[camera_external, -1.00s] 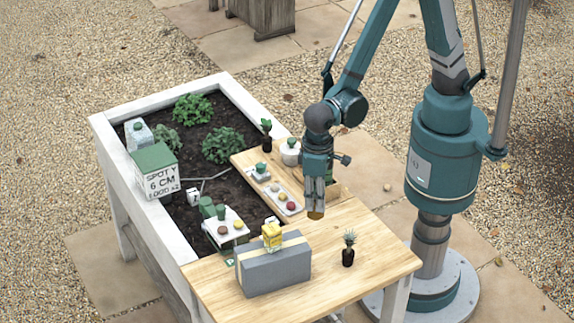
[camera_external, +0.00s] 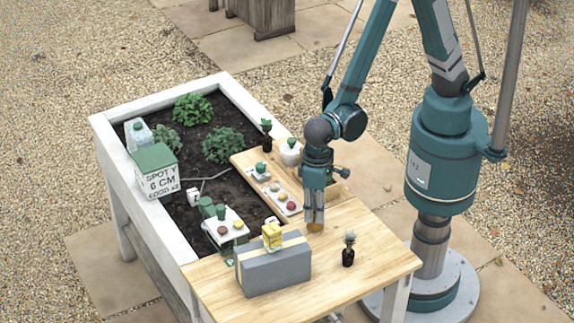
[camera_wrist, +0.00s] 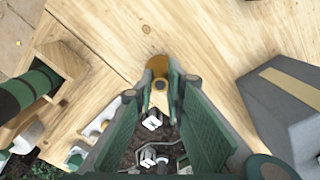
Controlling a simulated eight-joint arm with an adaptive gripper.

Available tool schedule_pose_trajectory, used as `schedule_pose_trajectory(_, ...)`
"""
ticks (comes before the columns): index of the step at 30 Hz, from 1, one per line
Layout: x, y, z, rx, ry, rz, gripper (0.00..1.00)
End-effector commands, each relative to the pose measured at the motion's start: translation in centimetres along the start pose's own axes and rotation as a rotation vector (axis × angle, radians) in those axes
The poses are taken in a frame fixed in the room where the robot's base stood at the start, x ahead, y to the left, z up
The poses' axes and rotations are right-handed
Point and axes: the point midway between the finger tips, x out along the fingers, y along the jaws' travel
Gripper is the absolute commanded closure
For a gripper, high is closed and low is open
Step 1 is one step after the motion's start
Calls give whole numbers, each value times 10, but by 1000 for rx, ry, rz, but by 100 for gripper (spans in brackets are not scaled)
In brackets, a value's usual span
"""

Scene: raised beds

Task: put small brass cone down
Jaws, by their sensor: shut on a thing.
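My gripper (camera_external: 315,217) points down over the light wooden table top (camera_external: 345,284). It is shut on the small brass cone (camera_external: 315,227), which shows as a golden-brown tip below the fingers. In the wrist view the brass cone (camera_wrist: 157,66) sits between the fingertips (camera_wrist: 161,84), with wood behind it. The cone is at or just above the wood; I cannot tell whether it touches. Most of its upper part is hidden by the fingers.
A small potted plant (camera_external: 348,250) stands to the right. A tray with coloured pieces (camera_external: 283,197) lies behind. The front right of the table is clear.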

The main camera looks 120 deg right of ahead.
Motion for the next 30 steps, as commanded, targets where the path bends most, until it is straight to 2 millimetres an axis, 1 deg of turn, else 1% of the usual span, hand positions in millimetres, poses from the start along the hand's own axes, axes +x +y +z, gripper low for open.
schedule_pose_trajectory(1,4,0,0,0,0,0,100)
schedule_pose_trajectory(4,8,0,0,0,0,0,100)
schedule_pose_trajectory(14,9,0,0,0,0,0,100)
schedule_pose_trajectory(18,13,0,0,0,0,0,100)
schedule_pose_trajectory(19,13,0,0,0,0,0,86)
schedule_pose_trajectory(22,12,0,0,0,0,0,73)
schedule_pose_trajectory(30,12,0,0,0,0,0,72)
